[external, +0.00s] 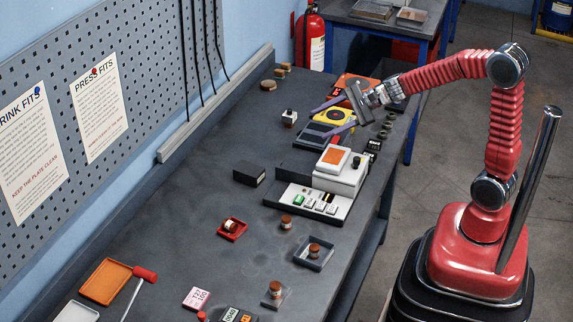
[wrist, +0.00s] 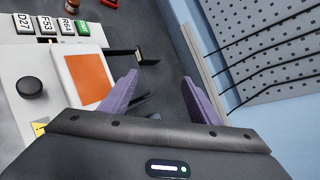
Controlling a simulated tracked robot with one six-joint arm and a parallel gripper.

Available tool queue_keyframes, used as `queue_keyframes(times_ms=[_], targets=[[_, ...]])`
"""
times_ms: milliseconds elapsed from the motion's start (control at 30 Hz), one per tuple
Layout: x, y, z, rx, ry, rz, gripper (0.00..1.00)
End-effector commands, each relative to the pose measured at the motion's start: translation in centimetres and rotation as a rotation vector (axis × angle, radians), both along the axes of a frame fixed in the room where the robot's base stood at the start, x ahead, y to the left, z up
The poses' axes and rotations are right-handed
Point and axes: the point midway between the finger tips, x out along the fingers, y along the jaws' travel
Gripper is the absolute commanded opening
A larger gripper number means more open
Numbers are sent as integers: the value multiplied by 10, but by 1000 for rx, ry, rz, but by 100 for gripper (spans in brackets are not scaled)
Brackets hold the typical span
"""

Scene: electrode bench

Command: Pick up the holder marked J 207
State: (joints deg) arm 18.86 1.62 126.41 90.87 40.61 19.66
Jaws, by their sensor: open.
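My gripper (external: 336,116) is open and empty above the far part of the bench, over a yellow-topped device (external: 352,115) and a dark panel (external: 318,137). Its two purple fingers are spread apart in the wrist view (wrist: 160,80), with nothing between them. I cannot read the mark J 207 anywhere. I cannot tell which, if any, is the marked holder.
A white unit with an orange plate (external: 335,155) stands behind the white console (external: 333,213); the orange plate also shows in the wrist view (wrist: 85,78). A black block (external: 249,173) lies left. An orange tray (external: 105,282) and red hammer (external: 145,274) lie near left. The left bench middle is clear.

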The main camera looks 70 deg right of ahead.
Motion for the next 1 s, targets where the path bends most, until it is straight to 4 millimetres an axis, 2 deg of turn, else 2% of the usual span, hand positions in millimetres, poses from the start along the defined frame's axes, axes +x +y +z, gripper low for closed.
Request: queue_keyframes(times_ms=[100,300,500,600,733,1000], targets=[[27,-36,-14,143,27,-158,56],[61,-103,-43,376,59,-428,56],[80,-171,-80,592,80,-684,56],[83,-194,-93,658,82,-767,56],[83,-205,-99,696,82,-811,56],[84,-205,-99,697,82,-810,56]])
